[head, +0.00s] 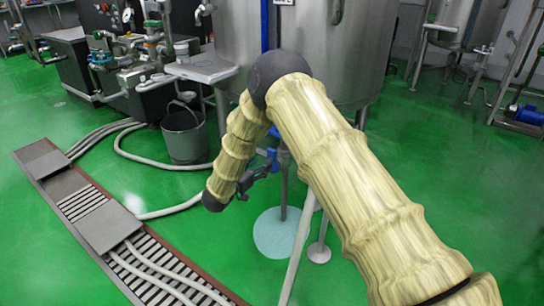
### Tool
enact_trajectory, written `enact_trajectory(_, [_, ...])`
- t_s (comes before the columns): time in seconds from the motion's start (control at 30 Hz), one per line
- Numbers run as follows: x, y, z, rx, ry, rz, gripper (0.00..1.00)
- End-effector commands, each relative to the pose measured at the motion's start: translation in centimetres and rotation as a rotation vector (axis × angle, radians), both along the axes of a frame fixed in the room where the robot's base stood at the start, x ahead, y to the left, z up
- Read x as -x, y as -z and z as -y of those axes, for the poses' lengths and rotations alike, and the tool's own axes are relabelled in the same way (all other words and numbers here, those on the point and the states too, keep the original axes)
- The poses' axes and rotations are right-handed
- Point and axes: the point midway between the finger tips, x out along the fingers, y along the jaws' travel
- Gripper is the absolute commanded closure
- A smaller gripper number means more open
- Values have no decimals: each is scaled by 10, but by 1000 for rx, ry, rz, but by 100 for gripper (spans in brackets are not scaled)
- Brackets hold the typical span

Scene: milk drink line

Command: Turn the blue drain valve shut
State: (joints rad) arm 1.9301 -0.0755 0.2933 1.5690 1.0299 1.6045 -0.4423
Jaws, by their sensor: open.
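The blue drain valve (284,160) is at the underside of the large steel tank (345,60), near the picture's middle. It is small here and partly hidden by my arm, so its handle angle cannot be told. My gripper (266,168) is dark and open, pointing right from the end of my arm. Its fingertips are close to the left side of the valve. I cannot tell whether they touch it.
A pale puddle (278,236) lies on the green floor below the valve. A grey bucket (184,138) stands left, near hoses. A floor drain grate (83,205) with covers runs along the lower left. Pumps and pipes (125,62) stand at the back left.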

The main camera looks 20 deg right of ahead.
Motion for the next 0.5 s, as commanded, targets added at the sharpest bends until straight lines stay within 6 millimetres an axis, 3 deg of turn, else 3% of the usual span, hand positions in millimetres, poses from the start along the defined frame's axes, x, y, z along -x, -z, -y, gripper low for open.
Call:
enact_trajectory(0.3, [-31,3,42,-1,2,-1,45])
enact_trajectory(0.5, [-45,2,58,-1,0,0,45])
